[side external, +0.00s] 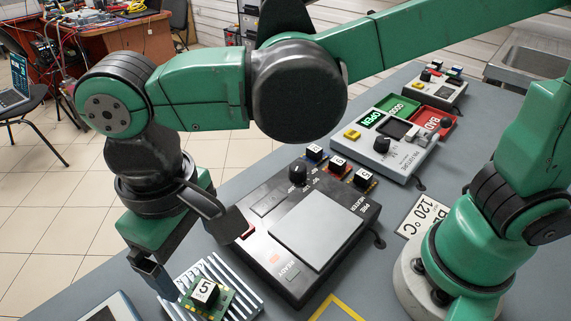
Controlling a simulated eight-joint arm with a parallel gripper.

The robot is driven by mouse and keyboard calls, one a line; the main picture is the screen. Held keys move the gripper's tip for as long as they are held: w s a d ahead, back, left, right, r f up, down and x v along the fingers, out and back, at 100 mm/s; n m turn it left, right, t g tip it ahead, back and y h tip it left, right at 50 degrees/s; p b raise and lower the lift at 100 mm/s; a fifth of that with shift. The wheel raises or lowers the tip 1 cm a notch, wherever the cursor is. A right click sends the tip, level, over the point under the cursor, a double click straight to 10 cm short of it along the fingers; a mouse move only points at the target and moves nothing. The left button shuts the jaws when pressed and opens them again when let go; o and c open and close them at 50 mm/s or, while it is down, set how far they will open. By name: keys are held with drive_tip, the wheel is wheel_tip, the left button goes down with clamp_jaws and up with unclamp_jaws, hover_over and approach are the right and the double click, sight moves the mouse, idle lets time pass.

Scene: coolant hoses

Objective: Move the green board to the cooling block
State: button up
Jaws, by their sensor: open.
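The green board (219,301) carries a black chip with a white top marked 5. It lies on the grey finned cooling block (246,288) at the bottom left of the side external view. My gripper (155,281) points down just left of the board and block. Its jaws are open and look empty, with a gap between them and the board. My wrist partly hides the far left of the block, and its printed label is only partly readable.
A black preheater (270,268) with a grey plate (316,229) stands right of the block, with several small numbered boards along its back edge. A white fixture (392,149) with GOOD and BAD trays is behind. A device (108,309) sits front left.

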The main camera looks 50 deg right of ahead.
drive_tip(key=w+d+m+t, duration=0.1)
drive_tip(key=d+m+t, duration=0.1)
drive_tip(key=d, duration=1)
drive_tip(key=w+d+m+t, duration=0.2)
drive_tip(key=d+t, duration=0.3)
drive_tip(key=d, duration=0.7)
drive_tip(key=shift+w+r, duration=0.25)
drive_tip(key=shift+w, duration=0.05)
